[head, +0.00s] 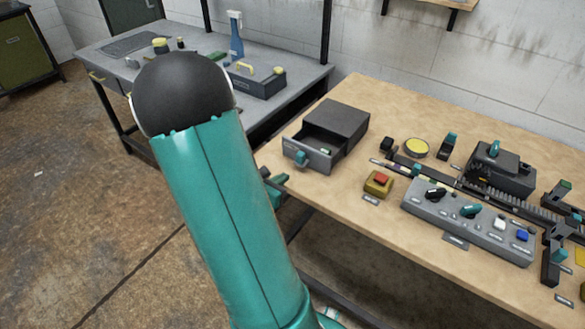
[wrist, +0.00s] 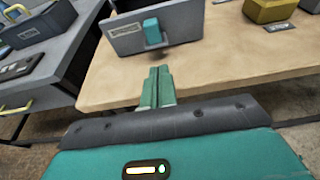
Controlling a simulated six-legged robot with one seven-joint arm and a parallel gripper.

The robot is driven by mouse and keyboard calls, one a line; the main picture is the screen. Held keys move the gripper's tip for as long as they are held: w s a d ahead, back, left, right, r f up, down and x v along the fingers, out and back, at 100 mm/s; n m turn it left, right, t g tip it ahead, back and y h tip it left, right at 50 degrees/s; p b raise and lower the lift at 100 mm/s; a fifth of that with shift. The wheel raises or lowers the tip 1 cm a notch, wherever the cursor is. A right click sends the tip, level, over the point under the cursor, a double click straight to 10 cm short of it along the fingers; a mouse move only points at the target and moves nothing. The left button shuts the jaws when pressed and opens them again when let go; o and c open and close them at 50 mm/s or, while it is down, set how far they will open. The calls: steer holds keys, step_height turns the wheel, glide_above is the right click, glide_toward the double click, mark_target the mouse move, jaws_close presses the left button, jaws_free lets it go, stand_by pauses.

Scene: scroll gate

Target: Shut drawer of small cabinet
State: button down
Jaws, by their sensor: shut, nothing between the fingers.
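The small dark grey cabinet (head: 337,119) stands on the wooden bench at its far left corner. Its drawer (head: 314,148) is pulled out toward the bench's left edge, with something small inside. The drawer has a teal handle (head: 301,158) on its front. In the wrist view the drawer front (wrist: 170,32) fills the upper middle, with the teal handle (wrist: 153,32) and a label on it. My gripper (wrist: 158,72) is shut and empty, its teal fingers together, pointing at the handle from a short way off. In the head view the gripper (head: 276,181) shows partly behind my arm, near the bench edge.
The wooden bench (head: 420,214) also holds a yellow box with a red button (head: 379,183), a control panel (head: 468,219) and a dark toothed rail mechanism (head: 500,169). A grey workbench (head: 300,72) stands behind to the left. Bare floor lies before both.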

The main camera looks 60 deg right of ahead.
mark_target(299, 164)
steer(key=x, duration=0.4)
steer(key=r+x, duration=0.1)
steer(key=x, duration=0.1)
steer(key=shift+d+r, duration=0.1)
steer(key=d, duration=0.3)
steer(key=s+d, duration=0.1)
steer(key=d, duration=0.6)
steer(key=shift+s+d, duration=0.3)
steer(key=shift+d+r, duration=0.15)
steer(key=shift+s+d, duration=0.1)
